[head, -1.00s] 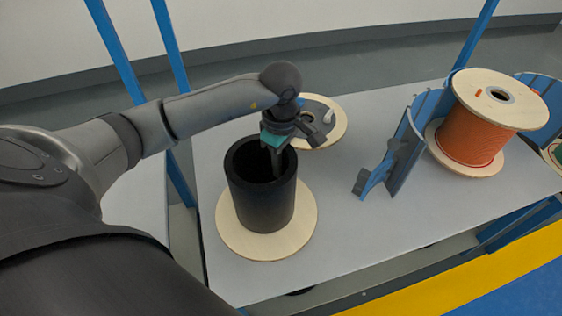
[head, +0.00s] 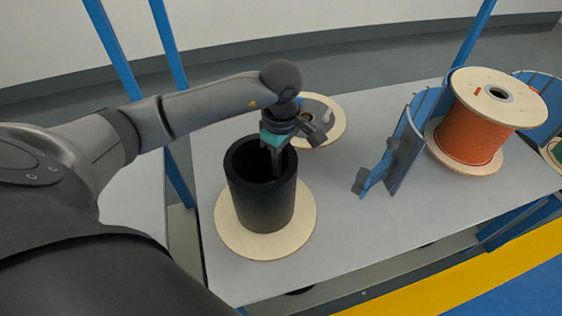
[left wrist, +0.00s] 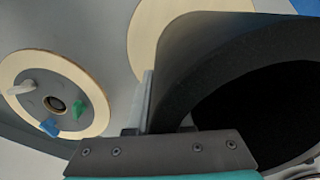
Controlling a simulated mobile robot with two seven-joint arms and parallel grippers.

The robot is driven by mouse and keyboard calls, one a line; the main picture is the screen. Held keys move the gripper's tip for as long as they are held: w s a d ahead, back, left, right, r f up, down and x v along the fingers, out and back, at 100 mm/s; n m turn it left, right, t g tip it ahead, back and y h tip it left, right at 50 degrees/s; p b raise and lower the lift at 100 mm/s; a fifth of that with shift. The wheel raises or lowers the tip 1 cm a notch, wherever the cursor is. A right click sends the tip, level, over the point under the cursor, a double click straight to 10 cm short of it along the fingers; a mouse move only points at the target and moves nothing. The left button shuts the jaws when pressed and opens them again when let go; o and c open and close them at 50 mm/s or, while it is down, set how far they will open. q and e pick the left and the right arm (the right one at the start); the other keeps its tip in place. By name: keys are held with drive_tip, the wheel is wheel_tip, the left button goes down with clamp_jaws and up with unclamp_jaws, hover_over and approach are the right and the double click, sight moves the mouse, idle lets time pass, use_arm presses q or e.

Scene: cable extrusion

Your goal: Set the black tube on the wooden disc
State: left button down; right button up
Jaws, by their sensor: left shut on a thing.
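The black tube (head: 262,200) stands upright over the middle of the wooden disc (head: 228,234) on the grey table. I cannot tell whether its lower end touches the disc. My left gripper (head: 277,168) is at the tube's far right rim and is shut on its wall, with a finger on the inside. In the left wrist view the tube's thick rim and dark opening (left wrist: 265,110) fill the right side, and part of the wooden disc (left wrist: 150,22) shows behind it. My right gripper is not in view.
A second wooden disc with a grey plate (head: 330,135) and small clips lies just behind the tube. A blue curved holder (head: 405,150) and an orange cable spool (head: 470,135) stand to the right. The table between tube and holder (head: 335,190) is clear.

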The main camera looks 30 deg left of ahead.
use_arm(q)
drive_tip(key=shift+f+b, duration=0.55)
drive_tip(key=shift+f, duration=0.05)
drive_tip(key=c, duration=1.1)
unclamp_jaws()
